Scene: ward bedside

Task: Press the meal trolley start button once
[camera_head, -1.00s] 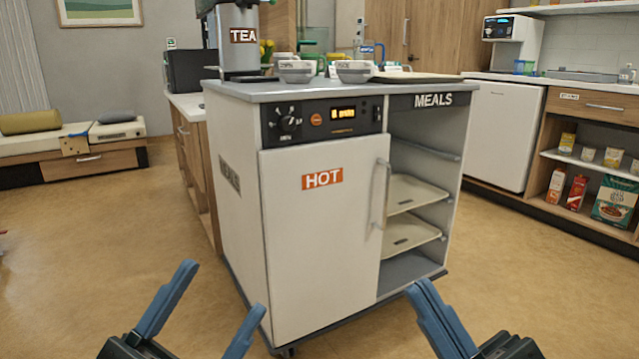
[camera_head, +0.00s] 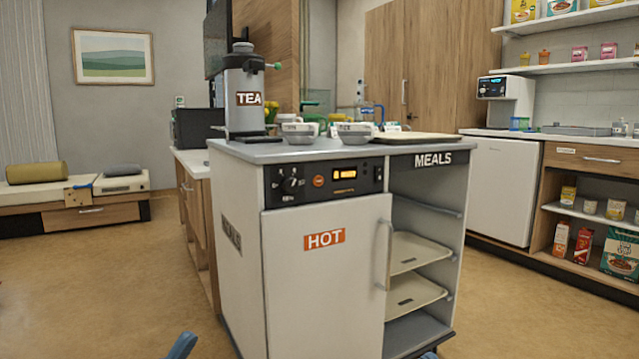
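The white meal trolley (camera_head: 322,285) stands upright in front of me, with a HOT door and a MEALS side bay. Its black control panel (camera_head: 325,190) runs along the top front edge. An orange round button (camera_head: 318,181) sits on the panel between a dial (camera_head: 290,184) and a lit display (camera_head: 345,171). A dark switch is at the panel's right end. My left gripper (camera_head: 182,346) shows only a blue fingertip at the bottom edge. My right gripper (camera_head: 428,355) shows only a sliver there. Both are well below the panel and apart from the button.
A tea urn (camera_head: 243,95), bowls (camera_head: 300,132) and a tray (camera_head: 417,137) stand on the trolley top. Trays (camera_head: 412,252) sit in the open bay. A bench (camera_head: 75,215) is at the left, a counter with shelves (camera_head: 600,150) at the right. The floor left of the trolley is clear.

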